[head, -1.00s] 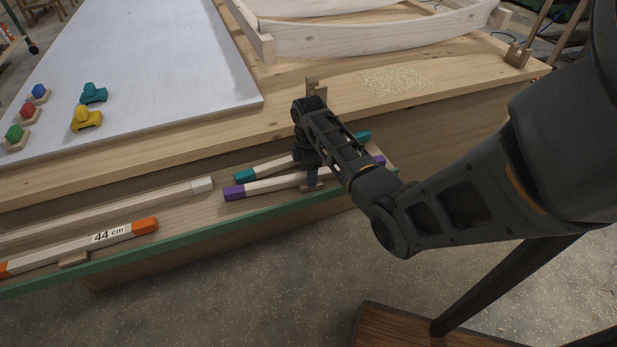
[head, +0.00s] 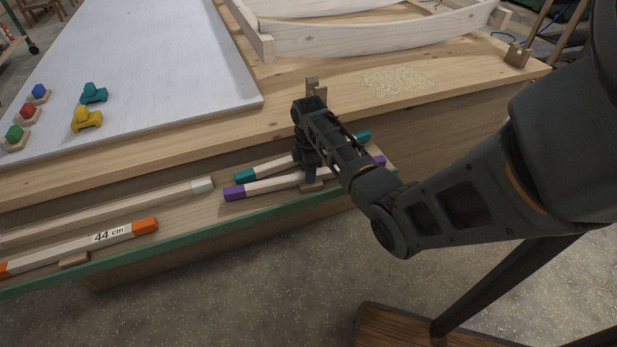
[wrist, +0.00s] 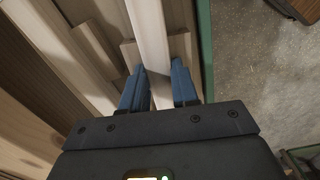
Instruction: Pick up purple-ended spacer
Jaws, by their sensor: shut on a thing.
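The purple-ended spacer (head: 265,186) is a pale wooden bar with purple ends. It lies on the lower shelf near the green front edge, and part of it is hidden behind my arm. My gripper (head: 312,178) points down over the middle of the spacer. In the wrist view, the blue fingers of my gripper (wrist: 159,88) stand on both sides of the pale bar (wrist: 150,40), shut on it. The spacer's purple ends do not show in the wrist view.
A teal-ended spacer (head: 270,166) lies close behind on the shelf (head: 190,215). An orange-ended bar marked 44 cm (head: 80,247) and a plain white-tipped bar (head: 110,213) lie to the left. The wooden bench top (head: 200,145) overhangs behind, with a wooden frame (head: 370,35) on it.

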